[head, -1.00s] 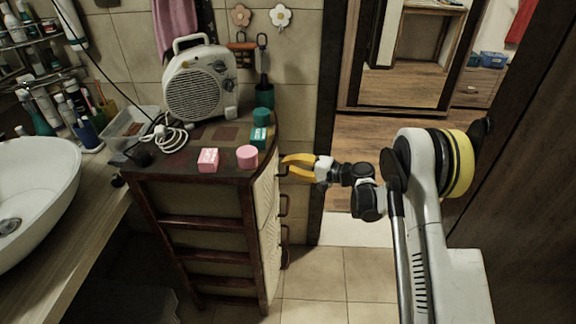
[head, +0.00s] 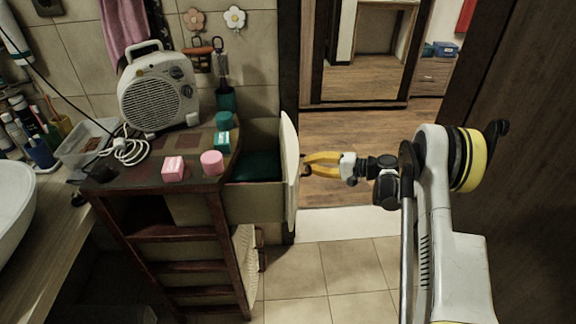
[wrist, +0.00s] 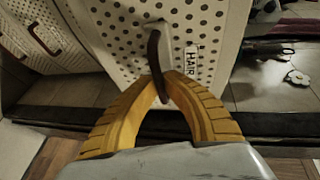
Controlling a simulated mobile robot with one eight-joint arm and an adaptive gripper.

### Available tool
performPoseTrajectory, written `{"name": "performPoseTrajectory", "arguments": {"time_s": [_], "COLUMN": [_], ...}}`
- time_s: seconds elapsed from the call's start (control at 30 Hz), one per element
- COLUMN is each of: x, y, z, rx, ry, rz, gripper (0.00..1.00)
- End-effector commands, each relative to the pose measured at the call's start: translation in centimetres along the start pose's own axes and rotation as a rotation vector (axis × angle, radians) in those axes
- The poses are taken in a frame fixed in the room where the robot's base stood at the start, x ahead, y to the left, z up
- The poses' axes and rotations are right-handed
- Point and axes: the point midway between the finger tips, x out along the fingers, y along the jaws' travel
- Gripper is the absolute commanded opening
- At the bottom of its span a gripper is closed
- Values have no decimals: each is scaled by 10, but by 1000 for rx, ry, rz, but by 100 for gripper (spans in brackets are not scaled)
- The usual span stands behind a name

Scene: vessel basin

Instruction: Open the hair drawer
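The hair drawer (head: 262,204) is the top drawer of the dark wooden cabinet (head: 135,225). It stands well out to the right, with dark green contents showing inside. In the wrist view its perforated white front (wrist: 115,35) carries a "HAIR" label (wrist: 191,62) and a dark curved handle (wrist: 154,52). My gripper (head: 308,164) has yellow fingers and is at the drawer front's outer side. In the wrist view the fingertips (wrist: 168,88) meet around the lower part of the handle, shut on it.
A fan heater (head: 158,95), pink box (head: 173,168), pink cylinder (head: 212,162) and green items (head: 222,142) stand on the cabinet top. A sink (head: 12,205) is at left. Tiled floor (head: 335,270) is free in front. A doorway opens behind my arm.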

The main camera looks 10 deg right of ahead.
Motion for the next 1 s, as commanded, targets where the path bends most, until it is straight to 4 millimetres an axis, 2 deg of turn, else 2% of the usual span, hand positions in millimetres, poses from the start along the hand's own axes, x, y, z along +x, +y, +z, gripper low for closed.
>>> {"name": "performPoseTrajectory", "arguments": {"time_s": [0.1, 0.3, 0.5, 0.87, 0.9, 0.93, 0.97, 1.0], "x": [-21, -42, -50, -51, -51, -51, -51, -51], "y": [5, 10, 11, 11, 11, 11, 11, 11], "z": [-10, -18, -22, -22, -22, -22, -22, -22], "rx": [1, 0, -1, 0, 0, 0, 0, 0], "ry": [3, 2, 1, 1, 1, 1, 1, 1], "rz": [1, 1, 0, 0, 0, 0, 0, 0], "gripper": [0, 0, 0, 0, 17, 27, 32, 32]}}
